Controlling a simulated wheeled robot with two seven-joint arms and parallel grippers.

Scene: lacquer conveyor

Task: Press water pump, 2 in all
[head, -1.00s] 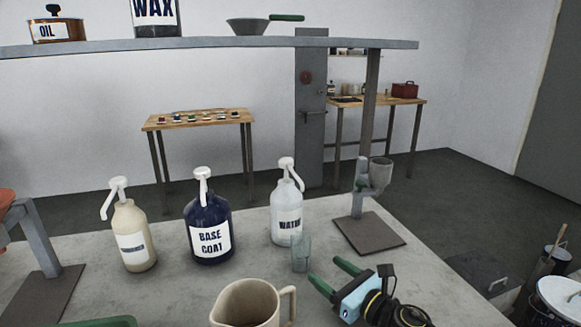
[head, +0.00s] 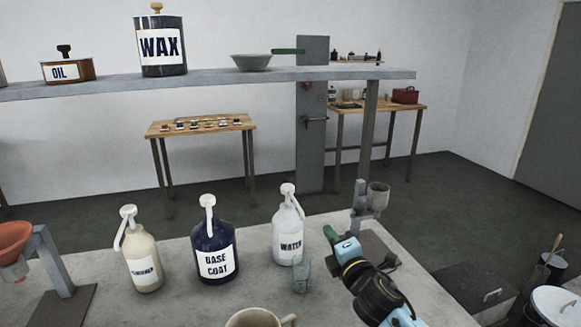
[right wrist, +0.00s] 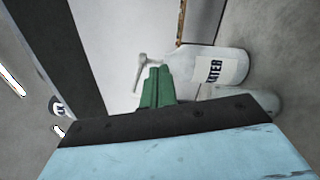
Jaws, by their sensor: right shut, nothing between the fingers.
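The water pump bottle (head: 288,236) is white with a white pump head (head: 288,190) and a label reading WATER. It stands upright on the grey table in the head view. In the right wrist view the bottle (right wrist: 225,68) lies sideways in the picture, its pump head beyond the green fingers. My right gripper (head: 330,234) has green fingers and is shut and empty. It is to the right of the bottle in the head view, apart from the pump head. A small clear cup (head: 301,274) stands in front of the bottle. My left gripper is not in view.
The blue BASE COAT bottle (head: 215,250) and a cream pump bottle (head: 142,258) stand to the left. A beige mug (head: 253,318) is at the front. A stand with a grey cup (head: 377,196) is behind my right gripper. A shelf (head: 200,82) crosses above.

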